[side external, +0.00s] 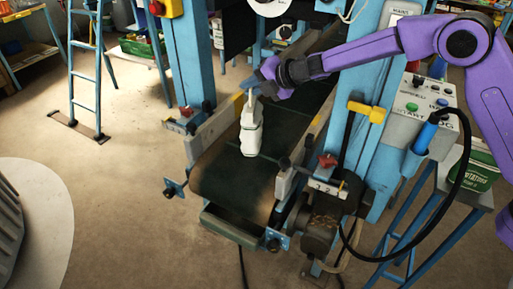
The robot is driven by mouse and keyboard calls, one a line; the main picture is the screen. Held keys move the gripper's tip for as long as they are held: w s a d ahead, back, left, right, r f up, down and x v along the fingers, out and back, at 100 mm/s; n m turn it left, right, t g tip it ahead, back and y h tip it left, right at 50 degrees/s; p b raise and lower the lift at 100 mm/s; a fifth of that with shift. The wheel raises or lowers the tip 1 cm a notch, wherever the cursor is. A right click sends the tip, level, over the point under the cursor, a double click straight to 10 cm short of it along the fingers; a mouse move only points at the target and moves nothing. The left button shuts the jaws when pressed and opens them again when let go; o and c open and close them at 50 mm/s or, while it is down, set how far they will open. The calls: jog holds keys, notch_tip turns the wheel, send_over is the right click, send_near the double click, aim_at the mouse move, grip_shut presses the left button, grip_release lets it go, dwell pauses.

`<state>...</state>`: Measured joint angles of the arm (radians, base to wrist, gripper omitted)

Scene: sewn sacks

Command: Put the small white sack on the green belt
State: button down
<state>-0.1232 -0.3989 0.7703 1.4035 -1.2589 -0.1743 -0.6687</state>
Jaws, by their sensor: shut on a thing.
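The small white sack (251,133) hangs upright below my gripper (252,93), over the dark green belt (232,180). My gripper comes in from the right and is shut on the sack's top. The sack's lower end shows against the belt surface. I cannot tell whether it touches the belt or is a little above it. The fingertips are small and partly hidden against the sack.
Blue posts (190,55) stand on both sides of the belt. Low rails edge it, and a yellow-handled lever (366,111) and a motor (322,222) sit at its right. A control box (420,105) is further right. The belt's near end is clear.

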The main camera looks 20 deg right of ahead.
aim_at(260, 116)
jog(key=shift+w+f, duration=0.2)
jog(key=shift+f, duration=4.8)
jog(key=c, duration=1.2)
grip_release()
jog(key=shift+f, duration=0.2)
jog(key=shift+o, duration=0.2)
jog(key=shift+v, duration=3.9)
jog(key=shift+a, duration=0.15)
